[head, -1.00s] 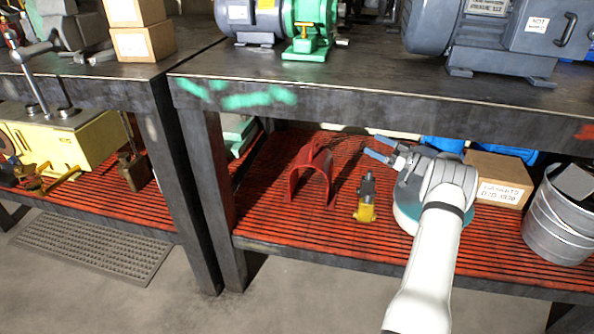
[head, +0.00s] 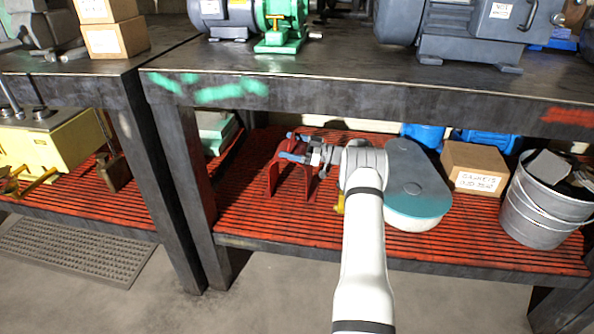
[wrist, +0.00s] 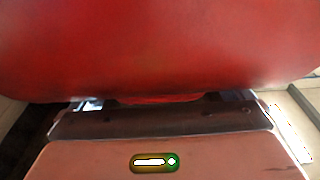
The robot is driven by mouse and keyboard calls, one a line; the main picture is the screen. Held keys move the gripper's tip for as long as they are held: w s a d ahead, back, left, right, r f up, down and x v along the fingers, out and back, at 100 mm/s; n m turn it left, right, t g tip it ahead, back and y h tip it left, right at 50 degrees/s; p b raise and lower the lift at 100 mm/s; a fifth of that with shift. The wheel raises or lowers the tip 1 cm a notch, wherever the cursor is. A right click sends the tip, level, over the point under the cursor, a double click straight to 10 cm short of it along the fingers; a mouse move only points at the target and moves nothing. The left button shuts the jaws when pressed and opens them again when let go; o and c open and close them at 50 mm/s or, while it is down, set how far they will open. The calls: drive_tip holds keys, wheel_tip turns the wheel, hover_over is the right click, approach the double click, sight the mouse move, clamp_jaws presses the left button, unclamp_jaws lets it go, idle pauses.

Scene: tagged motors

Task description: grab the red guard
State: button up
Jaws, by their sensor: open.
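The red guard (head: 272,182) is an arched red piece standing on the red slatted lower shelf, near the left table leg in the head view. My gripper (head: 291,146) is open at the top of the guard, its blue-tipped fingers reaching left over the arch. The fingers and my wrist hide part of the guard's top and right side. In the wrist view the guard's red surface (wrist: 160,45) fills the upper half, very close to the camera. I cannot tell whether the fingers touch it.
A yellow-based part (head: 340,203) is mostly hidden behind my arm. A cardboard box (head: 474,168) and a metal bucket (head: 540,212) stand at the right of the shelf. The tabletop edge (head: 350,100) runs above my arm, and a table leg (head: 188,180) stands at left.

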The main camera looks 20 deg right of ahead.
drive_tip(key=shift+c, duration=0.4)
drive_tip(key=c, duration=1.7)
drive_tip(key=shift+r, duration=0.1)
drive_tip(key=shift+w, duration=0.1)
